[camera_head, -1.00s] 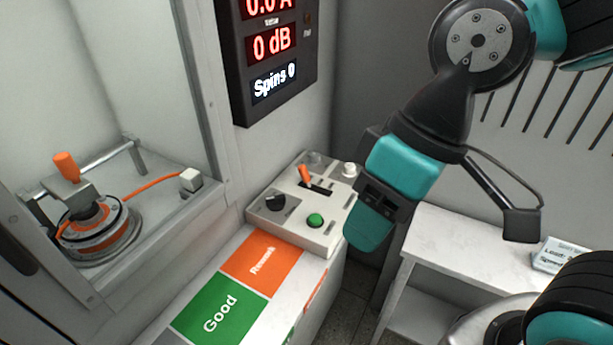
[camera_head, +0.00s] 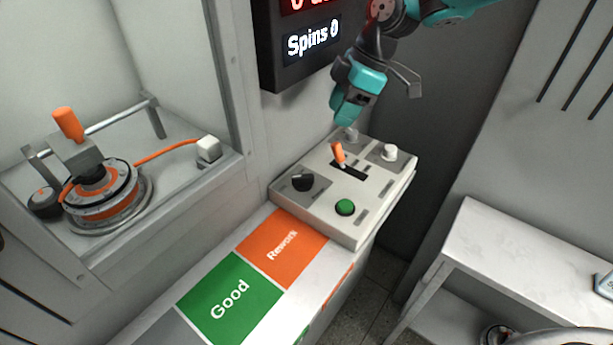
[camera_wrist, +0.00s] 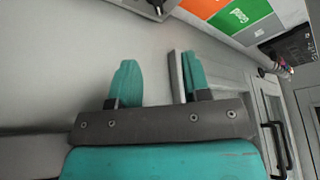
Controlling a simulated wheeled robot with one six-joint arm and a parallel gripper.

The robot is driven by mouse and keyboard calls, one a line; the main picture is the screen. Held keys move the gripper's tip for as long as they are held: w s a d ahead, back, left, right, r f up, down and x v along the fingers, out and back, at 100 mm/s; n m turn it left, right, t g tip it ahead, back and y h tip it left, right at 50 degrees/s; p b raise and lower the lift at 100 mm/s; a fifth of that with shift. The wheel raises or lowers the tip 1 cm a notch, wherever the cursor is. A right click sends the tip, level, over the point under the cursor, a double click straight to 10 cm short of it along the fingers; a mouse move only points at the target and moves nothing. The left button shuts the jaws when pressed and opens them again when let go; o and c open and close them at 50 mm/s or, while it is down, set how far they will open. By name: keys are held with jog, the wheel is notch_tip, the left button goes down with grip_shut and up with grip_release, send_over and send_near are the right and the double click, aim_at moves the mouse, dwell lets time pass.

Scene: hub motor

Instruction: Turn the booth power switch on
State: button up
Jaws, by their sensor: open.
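The control box (camera_head: 330,222) is a pale grey panel on the bench. It carries an orange lever (camera_head: 339,154) in a dark slot, a black knob (camera_head: 302,181), a green button (camera_head: 345,207) and a white knob (camera_head: 389,152). Another pale knob (camera_head: 351,134) stands at its back edge, just below my gripper. The labels are too small to read, so I cannot tell which control is the booth power. My gripper (camera_head: 350,104) hangs above the box's back edge, apart from the lever.
A glass-walled booth on the left holds a motor (camera_head: 100,195) with an orange handle. A dark display (camera_head: 310,45) reading "Spins 0" hangs close left of my gripper. Green "Good" (camera_head: 230,300) and orange "Rework" (camera_head: 282,248) pads lie in front. A white table (camera_head: 520,250) stands right.

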aim_at(305, 175)
jog(key=x, duration=1.2)
jog(key=p+x, duration=0.1)
jog(key=x, duration=0.4)
jog(key=shift+w+a+f, duration=0.15)
jog(key=shift+w+f, duration=0.15)
jog(key=shift+f, duration=0.1)
grip_shut()
